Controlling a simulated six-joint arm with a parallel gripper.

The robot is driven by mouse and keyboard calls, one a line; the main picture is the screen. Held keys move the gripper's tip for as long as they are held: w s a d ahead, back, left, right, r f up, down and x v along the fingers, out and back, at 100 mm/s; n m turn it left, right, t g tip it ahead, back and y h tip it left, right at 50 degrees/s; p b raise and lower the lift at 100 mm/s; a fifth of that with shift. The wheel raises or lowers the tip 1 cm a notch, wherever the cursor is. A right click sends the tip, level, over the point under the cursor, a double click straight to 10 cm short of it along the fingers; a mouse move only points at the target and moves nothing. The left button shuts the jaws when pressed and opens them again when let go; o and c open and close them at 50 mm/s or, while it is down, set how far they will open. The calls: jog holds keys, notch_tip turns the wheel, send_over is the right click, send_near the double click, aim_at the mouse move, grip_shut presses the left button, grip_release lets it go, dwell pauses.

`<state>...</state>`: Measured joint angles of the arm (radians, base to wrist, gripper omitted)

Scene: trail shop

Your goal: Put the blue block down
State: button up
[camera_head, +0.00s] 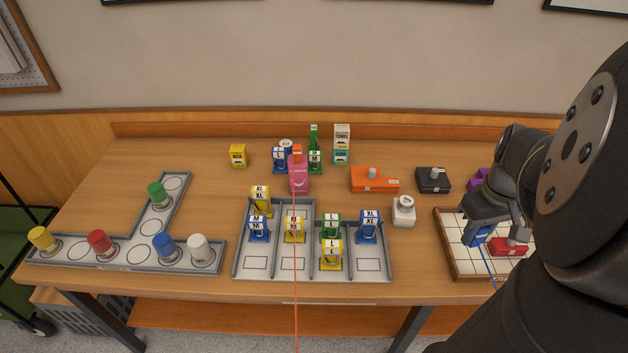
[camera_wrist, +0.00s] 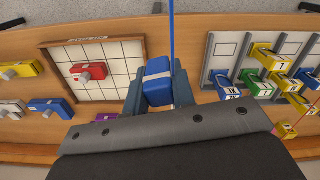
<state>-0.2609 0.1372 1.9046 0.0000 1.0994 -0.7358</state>
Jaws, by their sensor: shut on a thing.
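My gripper (camera_head: 478,222) is shut on the blue block (camera_head: 477,236). In the wrist view the blue block (camera_wrist: 158,82) sits between the two fingers, its outer end exposed. A thin blue line extends from near it in both views. In the head view the block overlaps the left part of a white gridded board (camera_head: 455,250) with a wooden frame. In the wrist view it appears beside the board (camera_wrist: 115,52); its height above the surface is hard to tell. A red block (camera_head: 508,247) with a knob lies on the board, right of the blue block; it also shows in the wrist view (camera_wrist: 88,71).
A grey compartment tray (camera_head: 256,264) with tagged blocks stands left of the board. An L-shaped grey tray (camera_head: 120,262) holds coloured cylinders. Orange (camera_head: 373,180), black (camera_head: 433,181) and white (camera_head: 403,212) objects stand behind. My arm hides the table's right end.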

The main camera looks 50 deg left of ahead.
jog(key=w+a+r+n, duration=0.2)
jog(key=w+a, duration=0.3)
jog(key=a, duration=0.4)
jog(key=w+a+r+n, duration=0.2)
jog(key=w+a, duration=0.3)
jog(key=a, duration=0.3)
jog(key=a+r+n, duration=0.1)
jog(key=a+n, duration=0.2)
jog(key=a, duration=0.9)
jog(key=n, duration=0.9)
send_over(258, 184)
notch_tip(258, 184, down, 21)
jog(key=shift+r, duration=0.1)
jog(key=shift+f, duration=2.6)
jog(key=shift+f, duration=0.15)
